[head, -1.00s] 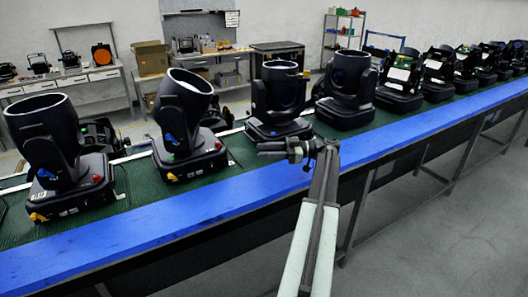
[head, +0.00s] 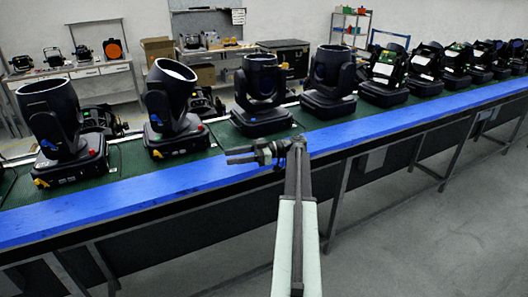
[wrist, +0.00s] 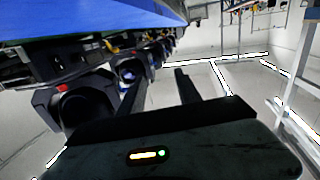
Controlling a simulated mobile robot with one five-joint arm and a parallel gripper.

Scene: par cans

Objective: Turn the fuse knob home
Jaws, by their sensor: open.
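A row of black par-can lamps stands on the green bench top. The nearest ones are a left lamp (head: 60,125), a second lamp (head: 172,110) and a third lamp (head: 261,95). Small yellow knobs show low on the left lamp's base (head: 41,183) and the second lamp's base (head: 156,153). I cannot tell which one is the fuse knob. My gripper (head: 238,156) is open and empty over the blue bench edge, in front of the third lamp and right of the second. In the wrist view its fingers (wrist: 157,88) are apart, with the lamps upside down to the left.
The blue edge strip (head: 120,198) runs along the front of the bench. More lamps (head: 420,68) continue to the right. Grey floor (head: 430,230) is open at the lower right. Side tables and shelves stand behind.

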